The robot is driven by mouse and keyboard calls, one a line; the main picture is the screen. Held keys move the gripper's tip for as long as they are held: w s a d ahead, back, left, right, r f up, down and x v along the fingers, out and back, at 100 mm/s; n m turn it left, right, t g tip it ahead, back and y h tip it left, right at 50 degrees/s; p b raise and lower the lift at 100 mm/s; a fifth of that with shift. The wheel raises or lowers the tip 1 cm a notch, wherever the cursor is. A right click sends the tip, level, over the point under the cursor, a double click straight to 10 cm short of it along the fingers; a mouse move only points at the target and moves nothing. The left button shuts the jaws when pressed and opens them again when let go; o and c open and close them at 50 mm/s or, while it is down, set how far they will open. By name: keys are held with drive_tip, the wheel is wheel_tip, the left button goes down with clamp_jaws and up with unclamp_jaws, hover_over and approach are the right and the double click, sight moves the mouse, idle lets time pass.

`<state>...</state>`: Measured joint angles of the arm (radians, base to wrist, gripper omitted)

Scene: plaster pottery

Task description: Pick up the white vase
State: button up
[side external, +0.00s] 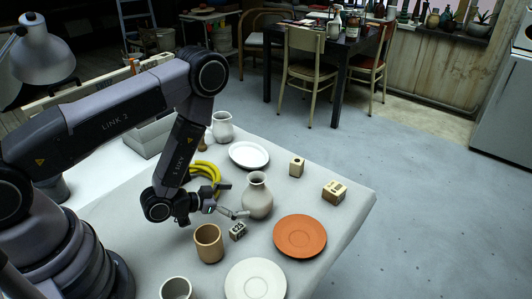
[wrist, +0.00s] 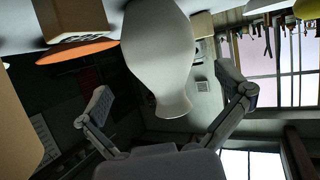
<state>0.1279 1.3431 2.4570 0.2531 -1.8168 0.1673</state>
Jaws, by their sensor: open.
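The white vase (side external: 257,197) stands upright on the grey table, with a round body, narrow neck and flared lip. In the wrist view the vase (wrist: 158,55) appears upside down, its body and neck in the space ahead of and between my fingers. My gripper (side external: 232,211) is low over the table, just left of the vase in the side view. In the wrist view my gripper (wrist: 167,95) is open, with one finger on each side of the vase and a visible gap on both sides. One finger is hard to make out in the side view.
A small marked block (side external: 237,231) and a tan cup (side external: 208,243) stand close to my gripper. A terracotta plate (side external: 300,236) lies right of the vase, a white plate (side external: 256,281) in front.

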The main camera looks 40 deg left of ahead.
sight(257, 197)
drive_tip(key=x, duration=0.5)
drive_tip(key=shift+w+d+f, duration=0.1)
drive_tip(key=shift+w+f, duration=0.05)
drive_tip(key=shift+w, duration=0.1)
drive_tip(key=shift+c, duration=0.4)
drive_tip(key=c, duration=0.9)
drive_tip(key=shift+c, duration=0.2)
